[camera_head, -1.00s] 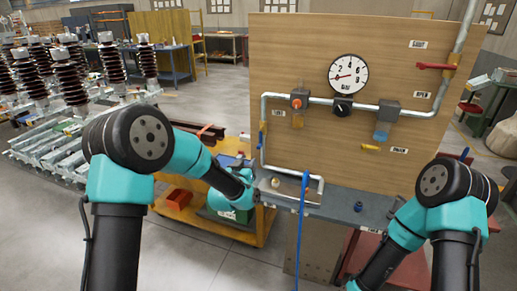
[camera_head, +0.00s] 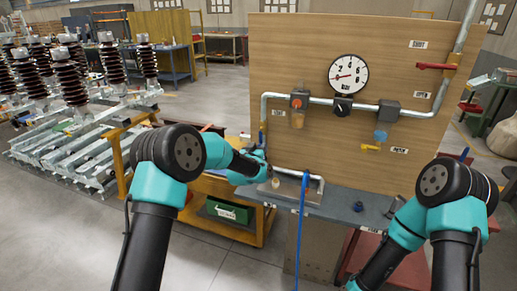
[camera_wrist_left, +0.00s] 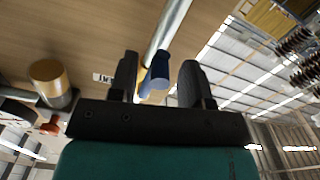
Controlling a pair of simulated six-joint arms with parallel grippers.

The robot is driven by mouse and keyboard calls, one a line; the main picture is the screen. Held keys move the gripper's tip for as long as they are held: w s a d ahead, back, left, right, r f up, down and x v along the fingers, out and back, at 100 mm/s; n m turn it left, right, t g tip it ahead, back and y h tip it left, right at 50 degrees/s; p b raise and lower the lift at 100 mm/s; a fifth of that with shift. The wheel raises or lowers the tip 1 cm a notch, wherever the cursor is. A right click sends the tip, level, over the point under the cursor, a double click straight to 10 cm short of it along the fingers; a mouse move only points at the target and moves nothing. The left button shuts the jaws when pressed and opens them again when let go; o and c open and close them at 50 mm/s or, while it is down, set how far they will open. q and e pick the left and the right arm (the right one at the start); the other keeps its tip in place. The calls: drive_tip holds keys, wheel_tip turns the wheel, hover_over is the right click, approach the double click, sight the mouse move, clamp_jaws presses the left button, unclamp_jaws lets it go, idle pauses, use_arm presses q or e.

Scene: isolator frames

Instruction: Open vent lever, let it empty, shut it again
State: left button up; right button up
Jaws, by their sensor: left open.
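A lever valve with a blue handle (camera_wrist_left: 158,72) sits on the vertical pipe at the panel's left edge. In the head view its yellow body (camera_head: 263,127) shows just above my left gripper (camera_head: 262,153). My left gripper is open; in the left wrist view its two fingers (camera_wrist_left: 158,82) stand on either side of the blue handle, with gaps visible. I cannot tell how deep the handle lies between them. The label beside it is too small to read. The round gauge (camera_head: 348,74) has a red needle. My right arm is at the right; its gripper does not show clearly.
A red lever (camera_head: 434,66) is at the panel's upper right, a yellow lever (camera_head: 371,147) lower down. Two bowls, one amber (camera_head: 298,119) and one blue (camera_head: 380,135), hang under the horizontal pipe. A blue hose (camera_head: 303,215) hangs over the grey bench (camera_head: 335,204). A yellow cart (camera_head: 195,215) stands left.

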use_arm(q)
drive_tip(key=shift+c, duration=0.2)
clamp_jaws()
idle(0.4)
